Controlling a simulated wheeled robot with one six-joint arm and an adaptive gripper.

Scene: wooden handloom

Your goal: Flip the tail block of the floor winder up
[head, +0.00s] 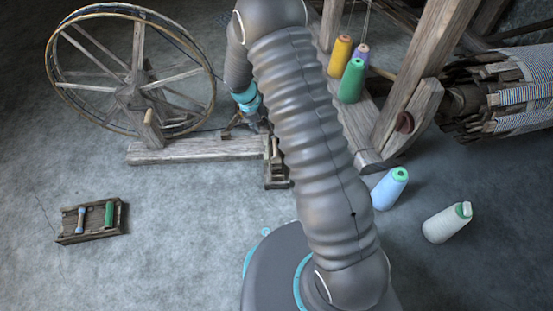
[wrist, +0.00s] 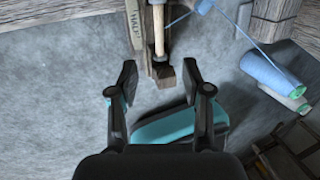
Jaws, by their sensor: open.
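The floor winder has a large spoked wheel (head: 132,72) on a wooden floor beam (head: 190,150) in the head view. At the beam's right end a small dark wooden block (head: 276,172), apparently the tail block, sits low near the floor. In the wrist view a small wooden block (wrist: 164,77) shows at the end of a pale rod (wrist: 158,30). My gripper (wrist: 159,77) is open, its two fingers apart on either side of that block. I cannot tell if they touch it.
A wooden tray (head: 92,221) with two small bobbins lies on the floor at left. A blue cone (head: 389,188) and a white cone (head: 447,222) are on the floor at right. Several cones stand by the loom post (head: 408,75).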

